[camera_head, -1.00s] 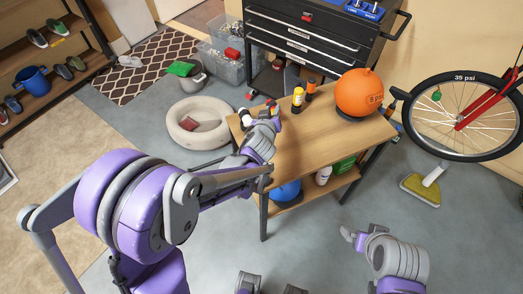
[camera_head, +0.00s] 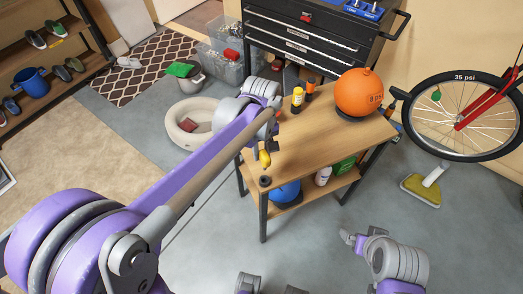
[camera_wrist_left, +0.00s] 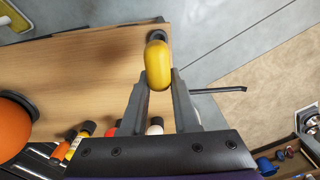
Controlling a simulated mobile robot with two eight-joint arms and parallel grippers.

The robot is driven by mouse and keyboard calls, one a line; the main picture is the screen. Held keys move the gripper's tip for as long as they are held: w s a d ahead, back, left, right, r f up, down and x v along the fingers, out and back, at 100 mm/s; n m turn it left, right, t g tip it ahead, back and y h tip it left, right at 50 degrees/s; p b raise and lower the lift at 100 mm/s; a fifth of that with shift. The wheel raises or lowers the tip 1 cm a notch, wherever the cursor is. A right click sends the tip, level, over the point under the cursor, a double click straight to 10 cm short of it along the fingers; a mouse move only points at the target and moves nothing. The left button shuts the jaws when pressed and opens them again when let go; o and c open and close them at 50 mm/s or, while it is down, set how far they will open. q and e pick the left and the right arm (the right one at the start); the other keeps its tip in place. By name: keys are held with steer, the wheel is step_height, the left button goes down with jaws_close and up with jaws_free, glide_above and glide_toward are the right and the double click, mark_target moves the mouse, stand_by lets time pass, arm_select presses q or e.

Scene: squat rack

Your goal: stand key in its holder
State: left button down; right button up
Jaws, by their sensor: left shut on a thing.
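The key shows as a thick yellow handle (camera_head: 265,158), which is also in the left wrist view (camera_wrist_left: 157,65). My left gripper (camera_wrist_left: 158,88) is shut on it, with a finger on each side; in the head view the gripper (camera_head: 268,147) is over the table's left front corner. A small black round piece (camera_head: 265,181), probably the holder, stands at that corner. In the left wrist view it (camera_wrist_left: 156,36) is partly hidden behind the yellow handle. I cannot tell whether the key touches it. My right gripper (camera_head: 349,238) is low at the right, away from the table; its jaw opening is unclear.
A black tool chest (camera_head: 300,45) stands behind, and a bicycle wheel (camera_head: 462,115) at the right.

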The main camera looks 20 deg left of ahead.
arm_select(q)
steer(key=shift+r, duration=0.15)
steer(key=shift+f+b, duration=1.8)
steer(key=shift+f, duration=1.75)
steer(key=shift+f, duration=1.05)
steer(key=shift+c, duration=0.9)
jaws_free()
steer(key=shift+o, duration=0.3)
steer(key=shift+o, duration=0.6)
